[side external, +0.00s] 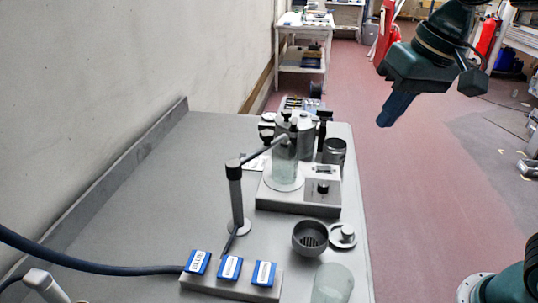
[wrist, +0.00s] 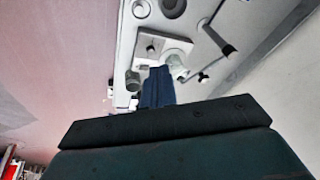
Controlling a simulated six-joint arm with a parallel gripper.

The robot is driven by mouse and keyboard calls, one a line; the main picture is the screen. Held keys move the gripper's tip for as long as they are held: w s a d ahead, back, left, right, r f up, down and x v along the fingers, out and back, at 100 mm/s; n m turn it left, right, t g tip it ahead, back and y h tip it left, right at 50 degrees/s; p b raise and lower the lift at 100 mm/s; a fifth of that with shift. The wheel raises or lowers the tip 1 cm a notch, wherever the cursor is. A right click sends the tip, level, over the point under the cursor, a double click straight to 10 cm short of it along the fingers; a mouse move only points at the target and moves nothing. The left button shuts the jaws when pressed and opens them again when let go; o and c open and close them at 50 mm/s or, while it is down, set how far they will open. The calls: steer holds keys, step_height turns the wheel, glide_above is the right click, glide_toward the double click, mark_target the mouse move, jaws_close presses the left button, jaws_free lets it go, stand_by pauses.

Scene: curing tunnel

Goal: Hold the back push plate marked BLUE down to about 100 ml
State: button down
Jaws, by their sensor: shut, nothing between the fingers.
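Three blue push plates with white labels sit in a row on a grey block (side external: 225,288) at the table's front. The left plate (side external: 197,262) has a label that seems to read BLUE, though it is small. The middle plate (side external: 230,268) and right plate (side external: 264,273) have labels I cannot read. A post with a spout arm (side external: 235,195) stands behind them, its arm reaching to a clear glass vessel (side external: 285,168) on a grey instrument. My gripper (side external: 385,122) is shut and empty, high at the right, far from the plates. Its fingers show in the wrist view (wrist: 157,84).
A clear beaker (side external: 333,284) stands right of the plates. A dark bowl (side external: 310,238) and a small lidded part (side external: 343,236) are behind it. The grey instrument (side external: 322,191) stands mid-table. A dark hose (side external: 95,263) runs to the block. The table's left side is mostly clear.

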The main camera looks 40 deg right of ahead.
steer(key=w+a+m+g, duration=0.1)
steer(key=w+a+m, duration=0.1)
steer(key=w+a, duration=0.45)
steer(key=m+g, duration=0.3)
steer(key=m, duration=0.1)
glide_above(199, 260)
step_height(199, 260, down, 11)
steer(key=shift+r+h, duration=0.15)
steer(key=shift+h, duration=0.25)
step_height(199, 260, down, 14)
stand_by(0.3)
